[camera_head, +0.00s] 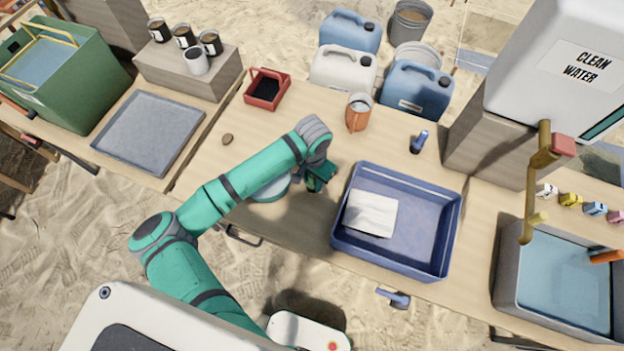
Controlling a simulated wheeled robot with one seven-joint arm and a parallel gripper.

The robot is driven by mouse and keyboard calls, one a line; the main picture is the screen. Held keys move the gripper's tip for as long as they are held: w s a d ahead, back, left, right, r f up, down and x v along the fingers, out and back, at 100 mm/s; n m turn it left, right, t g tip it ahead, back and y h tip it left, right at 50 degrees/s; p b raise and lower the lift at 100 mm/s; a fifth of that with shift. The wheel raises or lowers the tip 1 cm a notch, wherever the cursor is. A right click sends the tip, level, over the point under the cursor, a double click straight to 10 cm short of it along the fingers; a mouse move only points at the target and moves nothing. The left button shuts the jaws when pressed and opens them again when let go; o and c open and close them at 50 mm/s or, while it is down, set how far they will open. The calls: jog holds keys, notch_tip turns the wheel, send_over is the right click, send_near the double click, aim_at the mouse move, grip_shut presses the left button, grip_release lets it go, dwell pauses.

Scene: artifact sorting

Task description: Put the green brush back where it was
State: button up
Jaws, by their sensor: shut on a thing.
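My gripper (317,183) is over the table just left of the blue tray (347,208). It is shut on a small dark green thing (325,173), which looks like the green brush. The arm and gripper partly hide it, so its bristles and exact tilt cannot be made out. I cannot tell whether it touches the table. No other green brush shows.
A white cloth (371,214) lies in the blue tray. A pale round dish (271,190) is partly under my arm. An orange jug (358,112) and a blue-handled tool (419,141) stand behind. A water basin (507,262) is at right.

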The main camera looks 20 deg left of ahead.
jog(key=shift+w+f, duration=0.1)
jog(key=o, duration=1)
jog(key=shift+a, duration=0.1)
jog(key=shift+d, duration=0.2)
